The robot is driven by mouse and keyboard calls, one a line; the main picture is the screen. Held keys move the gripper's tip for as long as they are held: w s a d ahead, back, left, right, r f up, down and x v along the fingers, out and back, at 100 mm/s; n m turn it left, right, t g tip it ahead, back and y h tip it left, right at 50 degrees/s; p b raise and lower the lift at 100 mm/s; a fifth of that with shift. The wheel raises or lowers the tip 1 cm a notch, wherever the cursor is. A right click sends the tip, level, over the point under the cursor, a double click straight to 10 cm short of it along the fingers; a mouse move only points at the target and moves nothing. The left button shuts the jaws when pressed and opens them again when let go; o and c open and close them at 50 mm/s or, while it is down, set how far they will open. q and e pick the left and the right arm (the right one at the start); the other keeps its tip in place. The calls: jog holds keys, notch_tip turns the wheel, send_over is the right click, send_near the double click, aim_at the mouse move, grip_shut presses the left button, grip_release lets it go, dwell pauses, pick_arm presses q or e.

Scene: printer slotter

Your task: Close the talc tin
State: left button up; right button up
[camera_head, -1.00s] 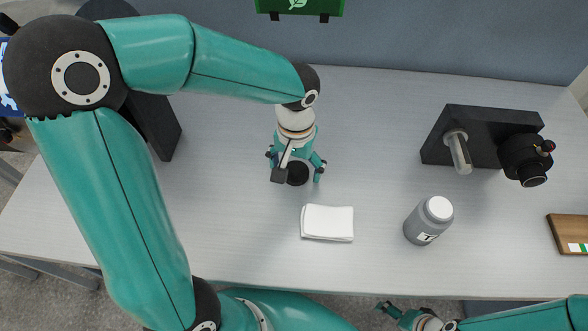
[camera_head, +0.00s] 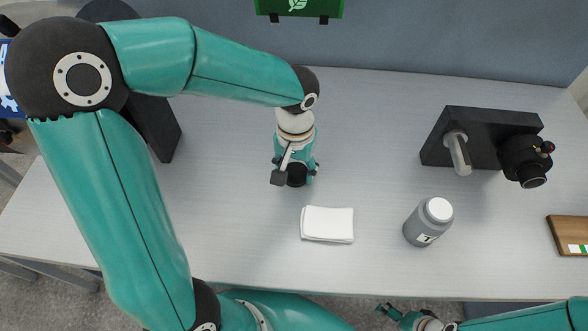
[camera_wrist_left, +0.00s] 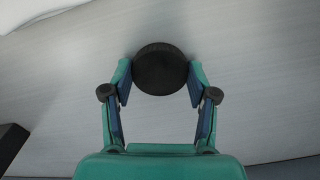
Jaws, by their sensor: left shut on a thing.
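The grey tin (camera_head: 428,222) stands upright on the table, right of centre, in the head view. Its top is round and white, and a label starting with "T" shows on its side. My left gripper (camera_head: 296,173) points down at the table, left of the tin and well apart from it. It is shut on a round black lid-like piece (camera_head: 297,181). In the left wrist view the black piece (camera_wrist_left: 160,69) sits between both fingertips (camera_wrist_left: 160,80). My right gripper (camera_head: 388,310) is at the bottom edge of the head view, away from the tin, its jaws unclear.
A folded white cloth (camera_head: 327,224) lies between my left gripper and the tin. A black fixture with a metal spout (camera_head: 480,140) stands behind the tin. A wooden tray (camera_head: 563,222) is at the right edge. The table behind my left gripper is clear.

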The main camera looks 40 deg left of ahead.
aim_at(296, 172)
pick_arm(q)
notch_tip(296, 172, up, 10)
pick_arm(e)
jog(key=shift+r, duration=0.25)
jog(key=shift+o, duration=0.5)
